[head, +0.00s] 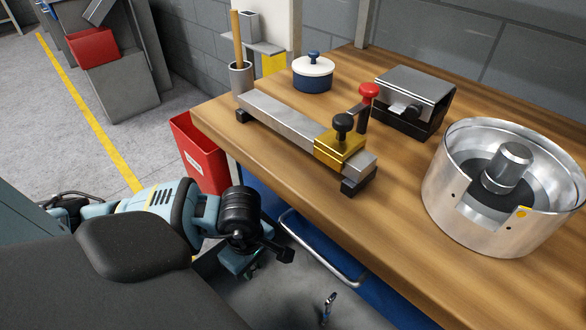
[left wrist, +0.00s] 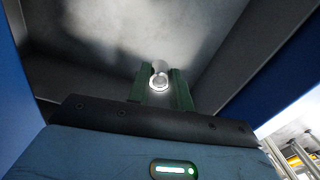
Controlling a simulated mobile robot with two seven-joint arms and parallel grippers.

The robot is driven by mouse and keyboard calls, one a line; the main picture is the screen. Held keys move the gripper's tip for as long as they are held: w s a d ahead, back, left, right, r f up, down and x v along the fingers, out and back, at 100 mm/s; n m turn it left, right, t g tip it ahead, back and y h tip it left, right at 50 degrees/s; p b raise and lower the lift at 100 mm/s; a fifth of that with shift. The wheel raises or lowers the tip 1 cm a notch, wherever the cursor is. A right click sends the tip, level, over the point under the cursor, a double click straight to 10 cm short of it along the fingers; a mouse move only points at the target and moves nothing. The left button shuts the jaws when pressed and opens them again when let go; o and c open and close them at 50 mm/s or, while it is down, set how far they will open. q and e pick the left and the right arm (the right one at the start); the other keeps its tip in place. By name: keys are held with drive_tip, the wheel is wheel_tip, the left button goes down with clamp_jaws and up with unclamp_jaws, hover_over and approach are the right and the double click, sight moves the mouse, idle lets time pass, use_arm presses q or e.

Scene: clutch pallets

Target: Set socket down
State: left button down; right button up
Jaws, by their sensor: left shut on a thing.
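The socket (left wrist: 160,80) is a small shiny metal cylinder in the left wrist view, with its round open end towards the camera. My left gripper (left wrist: 161,88) is shut on it, with one dark green finger on each side. In the head view my left gripper (head: 240,264) is low beside the front edge of the workbench, over a grey open space. My right gripper is not in view.
The wooden workbench (head: 400,225) carries a metal drum (head: 455,200), a clamp fixture (head: 285,122), a blue-and-white pot (head: 313,75) and a grey box (head: 415,90). A red bin (head: 200,150) stands beside it. A metal rail (head: 320,250) runs along its front.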

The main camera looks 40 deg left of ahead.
use_arm(q)
drive_tip(key=shift+f, duration=0.15)
wheel_tip(320, 180, down, 5)
drive_tip(key=shift+f+b, duration=0.1)
drive_tip(key=shift+b, duration=0.45)
drive_tip(key=shift+f, duration=0.6)
wheel_tip(320, 180, down, 3)
drive_tip(key=shift+f+b, duration=0.1)
drive_tip(key=shift+b, duration=0.3)
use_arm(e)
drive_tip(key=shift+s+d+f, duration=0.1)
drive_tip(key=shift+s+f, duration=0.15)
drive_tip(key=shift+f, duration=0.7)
use_arm(q)
drive_tip(key=shift+f, duration=0.1)
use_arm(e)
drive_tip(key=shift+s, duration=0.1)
